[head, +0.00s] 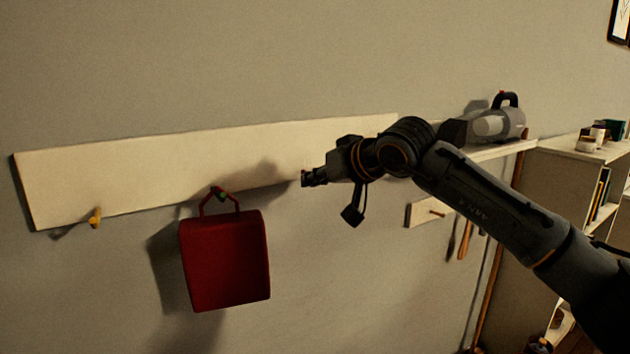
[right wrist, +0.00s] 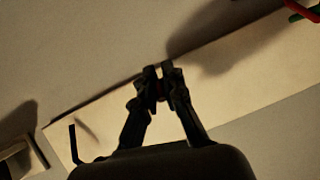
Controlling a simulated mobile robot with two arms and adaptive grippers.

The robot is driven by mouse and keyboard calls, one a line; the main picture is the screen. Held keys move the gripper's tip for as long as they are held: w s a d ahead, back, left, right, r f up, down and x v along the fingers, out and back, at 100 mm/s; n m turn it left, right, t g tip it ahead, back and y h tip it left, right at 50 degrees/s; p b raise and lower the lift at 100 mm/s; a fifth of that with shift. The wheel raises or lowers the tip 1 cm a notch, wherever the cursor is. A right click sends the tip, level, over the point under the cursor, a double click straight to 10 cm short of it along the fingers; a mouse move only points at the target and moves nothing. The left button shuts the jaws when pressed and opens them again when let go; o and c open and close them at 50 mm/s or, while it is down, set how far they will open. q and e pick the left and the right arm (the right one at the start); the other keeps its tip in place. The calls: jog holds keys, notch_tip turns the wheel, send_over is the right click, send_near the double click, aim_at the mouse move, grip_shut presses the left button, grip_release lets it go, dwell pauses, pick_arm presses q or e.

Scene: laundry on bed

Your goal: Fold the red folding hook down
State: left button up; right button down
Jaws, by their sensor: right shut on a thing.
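In the head view my right gripper (head: 307,178) is at the right part of the cream wall board (head: 130,165), near its lower edge. In the right wrist view, my right gripper's fingers (right wrist: 161,88) are closed together with a small red piece (right wrist: 160,90) between their tips. It looks like the red folding hook, mostly covered by the fingers, and I cannot tell its angle. In the head view the gripper hides the red hook. My left gripper is in neither view.
A red bag (head: 226,262) hangs by its handle from a green hook (head: 222,196), left of my right gripper. A yellow hook (head: 95,217) is at the board's left. A handheld vacuum (head: 498,122) sits on a shelf (head: 490,153) behind my right arm.

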jog(key=c, duration=1.4)
grip_release()
jog(key=shift+r, duration=0.1)
jog(key=shift+c, duration=0.2)
jog(key=shift+d, duration=0.1)
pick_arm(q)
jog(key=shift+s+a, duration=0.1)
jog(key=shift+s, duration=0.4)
pick_arm(e)
jog(key=v, duration=1.2)
